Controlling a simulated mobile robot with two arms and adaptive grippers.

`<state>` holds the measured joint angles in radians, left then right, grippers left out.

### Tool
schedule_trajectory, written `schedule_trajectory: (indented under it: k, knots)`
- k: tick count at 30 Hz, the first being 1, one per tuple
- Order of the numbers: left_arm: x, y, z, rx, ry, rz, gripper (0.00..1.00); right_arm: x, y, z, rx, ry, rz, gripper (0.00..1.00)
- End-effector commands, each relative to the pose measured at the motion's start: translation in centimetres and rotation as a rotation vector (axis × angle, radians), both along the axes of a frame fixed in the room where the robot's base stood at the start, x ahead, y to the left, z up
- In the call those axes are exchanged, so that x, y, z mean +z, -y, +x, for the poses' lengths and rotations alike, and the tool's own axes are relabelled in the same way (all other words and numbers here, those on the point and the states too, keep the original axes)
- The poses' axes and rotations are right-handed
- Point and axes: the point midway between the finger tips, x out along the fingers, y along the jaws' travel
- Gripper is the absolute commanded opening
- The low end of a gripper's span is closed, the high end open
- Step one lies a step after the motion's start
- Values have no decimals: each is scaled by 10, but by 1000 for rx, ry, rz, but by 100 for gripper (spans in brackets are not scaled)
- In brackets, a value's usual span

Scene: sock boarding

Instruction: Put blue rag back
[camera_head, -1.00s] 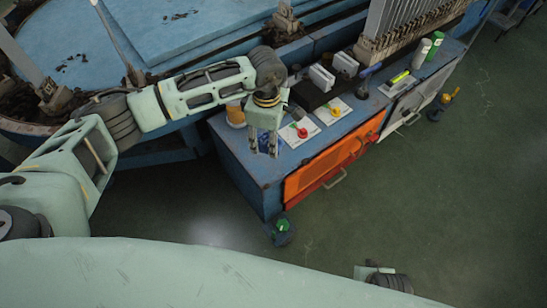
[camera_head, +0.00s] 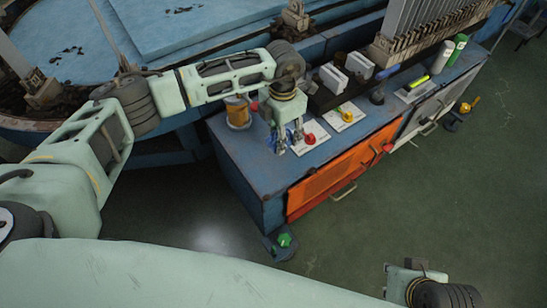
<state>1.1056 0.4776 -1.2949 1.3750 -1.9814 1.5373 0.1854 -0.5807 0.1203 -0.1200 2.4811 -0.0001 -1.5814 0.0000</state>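My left gripper (camera_head: 288,142) reaches in from the left and points down over the front left part of the blue cabinet top (camera_head: 240,155). Its two fingers look apart, with nothing clearly seen between them. They are beside the white plate with the red knob (camera_head: 310,139); contact cannot be told. A small blue item (camera_head: 387,72) lies farther back on the cabinet, too small to identify. Part of my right arm shows at the bottom right; its fingers cannot be made out.
An orange-brown jar (camera_head: 238,113) stands left of the gripper. A plate with a yellow knob (camera_head: 346,116), white blocks (camera_head: 358,66) and green and white cylinders (camera_head: 442,58) stand to the right. An orange drawer (camera_head: 330,178) is in front. The green floor is open.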

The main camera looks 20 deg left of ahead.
Motion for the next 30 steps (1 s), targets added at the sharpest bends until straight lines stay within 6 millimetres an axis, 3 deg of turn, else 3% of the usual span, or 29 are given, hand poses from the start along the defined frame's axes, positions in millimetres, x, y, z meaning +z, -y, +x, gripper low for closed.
schedule_trajectory:
  k: [3, 9, 19, 30]
  knots:
    - [-15, -6, -24, -2, -2, 0, 25, 0, 0, 0, 0, 0, 0, 0]
    - [-26, -9, -41, -1, 0, -1, 25, -1, 0, 0, 0, 0, 0, 0]
    - [-64, -9, -43, -1, -2, 0, 25, -11, 0, 0, 0, 0, 0, 0]
    - [-69, -9, -42, -1, 1, -1, 25, -13, 0, 0, 0, 1, 0, 0]
